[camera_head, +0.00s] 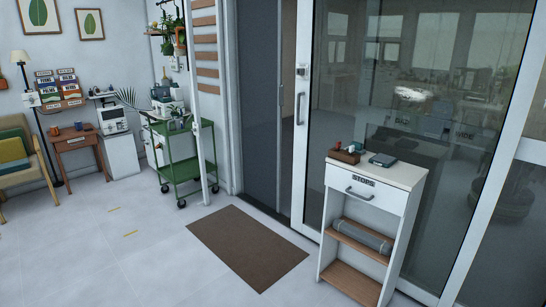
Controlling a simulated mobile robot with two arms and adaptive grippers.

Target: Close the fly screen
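A tall dark grey panel (258,110), which looks like the fly screen, stands upright in the doorway left of the glass door. A slim vertical handle (281,100) is at its right edge. A narrow strip (288,75) of the space behind shows between this panel and the white frame of the glass door. The glass sliding door (340,90) has a handle (299,108) on its left frame. The mesh itself is too fine to make out. Neither of my grippers is in view.
A brown mat (247,247) lies before the doorway. A white cabinet (373,190) with a drawer and shelves stands against the glass on the right. A green trolley (186,165) stands left of the doorway. The tiled floor (95,245) at front left is clear.

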